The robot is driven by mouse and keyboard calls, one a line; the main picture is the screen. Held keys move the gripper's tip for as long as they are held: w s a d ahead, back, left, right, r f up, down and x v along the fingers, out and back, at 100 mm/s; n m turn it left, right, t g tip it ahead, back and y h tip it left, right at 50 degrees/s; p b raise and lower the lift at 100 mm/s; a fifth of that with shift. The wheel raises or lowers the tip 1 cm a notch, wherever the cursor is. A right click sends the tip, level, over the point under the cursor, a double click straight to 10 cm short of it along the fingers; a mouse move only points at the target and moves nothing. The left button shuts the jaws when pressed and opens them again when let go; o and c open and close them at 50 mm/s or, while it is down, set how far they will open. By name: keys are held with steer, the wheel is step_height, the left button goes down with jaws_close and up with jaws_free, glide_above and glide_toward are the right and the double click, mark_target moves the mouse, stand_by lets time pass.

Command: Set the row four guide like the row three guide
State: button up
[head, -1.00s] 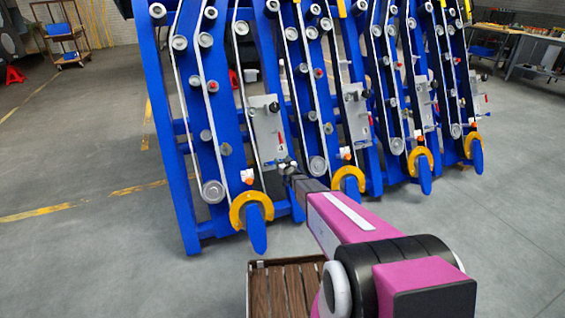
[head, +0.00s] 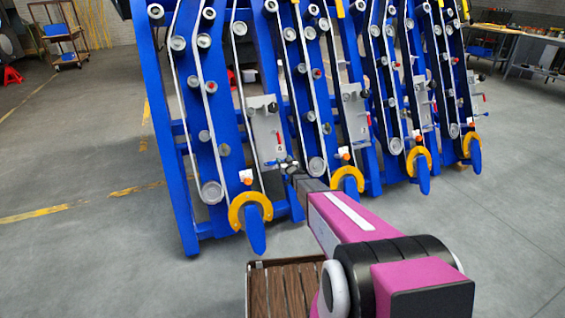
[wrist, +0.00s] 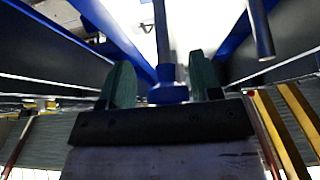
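The nearest row unit stands at the left in the head view, with a grey guide plate (head: 266,128) on its blue frame. The plate carries dark knobs and a small red lever (head: 279,139). The following row has a similar grey plate (head: 356,112). I cannot read row numbers on them. My gripper (head: 290,168) is at the lower edge of the nearest plate, where a small blue lever shows beside it. In the wrist view, my gripper (wrist: 162,82) has its two green fingers apart, with a blue knob or lever end (wrist: 168,90) between them; a gap shows at its left.
Blue frames with belts and rollers stand close around my gripper. Yellow-orange guards (head: 251,208) with blue tips stick out at the bottom of the rows. A slatted wooden crate (head: 256,285) is below my arm. The floor at the left is clear.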

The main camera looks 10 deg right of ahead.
steer(key=shift+s, duration=0.1)
steer(key=v, duration=1)
steer(key=shift+s, duration=0.3)
steer(key=shift+r, duration=0.1)
steer(key=s+r+m+g+h, duration=0.1)
steer(key=s+r+g, duration=0.2)
steer(key=s, duration=0.8)
steer(key=s+r+m+g+h, duration=0.1)
steer(key=s+r+g, duration=0.3)
steer(key=s+g, duration=0.4)
steer(key=s+r+m+g+h, duration=0.1)
steer(key=s+r+g+h, duration=0.2)
steer(key=s, duration=1.3)
steer(key=d+g, duration=0.1)
steer(key=g, duration=0.2)
steer(key=shift+r, duration=0.25)
steer(key=shift+s, duration=0.15)
